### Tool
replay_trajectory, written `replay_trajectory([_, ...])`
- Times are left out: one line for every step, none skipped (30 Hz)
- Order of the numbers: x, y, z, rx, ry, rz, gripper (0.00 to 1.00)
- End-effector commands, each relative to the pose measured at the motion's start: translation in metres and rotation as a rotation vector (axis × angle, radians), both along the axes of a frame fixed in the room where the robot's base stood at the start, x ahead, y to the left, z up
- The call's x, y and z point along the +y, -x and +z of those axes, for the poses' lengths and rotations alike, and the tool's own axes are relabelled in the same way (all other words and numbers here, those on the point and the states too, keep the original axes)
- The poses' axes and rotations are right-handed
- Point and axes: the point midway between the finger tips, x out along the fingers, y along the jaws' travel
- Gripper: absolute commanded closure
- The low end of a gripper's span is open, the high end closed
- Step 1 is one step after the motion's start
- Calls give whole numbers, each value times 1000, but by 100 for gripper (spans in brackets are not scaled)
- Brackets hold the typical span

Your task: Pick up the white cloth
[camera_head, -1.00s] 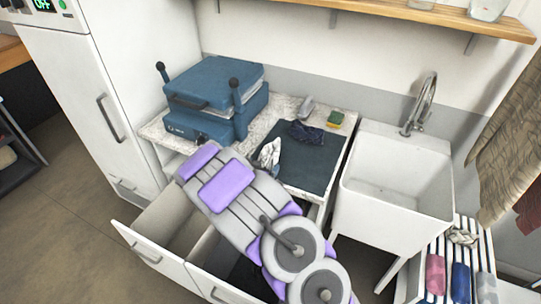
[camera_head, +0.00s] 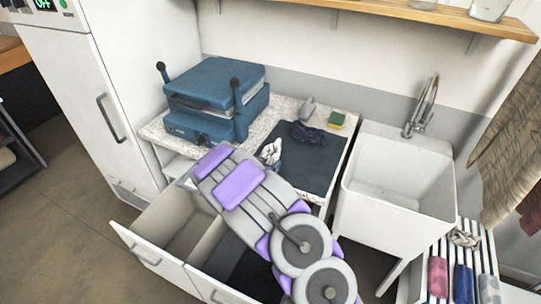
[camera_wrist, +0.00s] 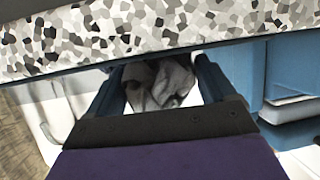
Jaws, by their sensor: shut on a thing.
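The white cloth (camera_head: 271,151) is a crumpled white piece with grey shading, just beyond the end of my arm at the left edge of the dark mat in the head view. In the wrist view the cloth (camera_wrist: 160,84) is bunched between the two blue fingers of my gripper (camera_wrist: 160,88). My gripper is shut on it. In the head view my arm hides most of the gripper and part of the cloth.
The dark mat (camera_head: 312,170) lies on the speckled counter (camera_head: 285,104) with a dark blue cloth (camera_head: 307,133), and a sponge (camera_head: 336,119) is near. A blue press (camera_head: 215,97) stands left. Open drawers (camera_head: 180,225) lie below my arm. A white sink (camera_head: 398,185) is right.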

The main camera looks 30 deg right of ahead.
Motion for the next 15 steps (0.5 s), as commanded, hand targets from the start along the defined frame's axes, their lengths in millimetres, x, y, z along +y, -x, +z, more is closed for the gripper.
replay_trajectory([0,0,0,0,0,0,36])
replay_trajectory([0,0,0,0,0,0,39])
replay_trajectory([0,0,0,0,0,0,43])
replay_trajectory([0,0,0,0,0,0,45])
replay_trajectory([0,0,0,0,0,0,45])
replay_trajectory([0,0,0,0,0,0,45])
replay_trajectory([0,0,0,0,0,0,46])
replay_trajectory([0,0,0,0,0,0,46])
replay_trajectory([0,0,0,0,0,0,46])
replay_trajectory([0,0,0,0,0,0,46])
replay_trajectory([0,0,0,0,0,0,46])
replay_trajectory([0,0,1,0,0,0,46])
replay_trajectory([0,0,2,-1,-1,0,46])
replay_trajectory([0,0,3,-1,-1,0,46])
replay_trajectory([0,0,6,-1,-1,0,46])
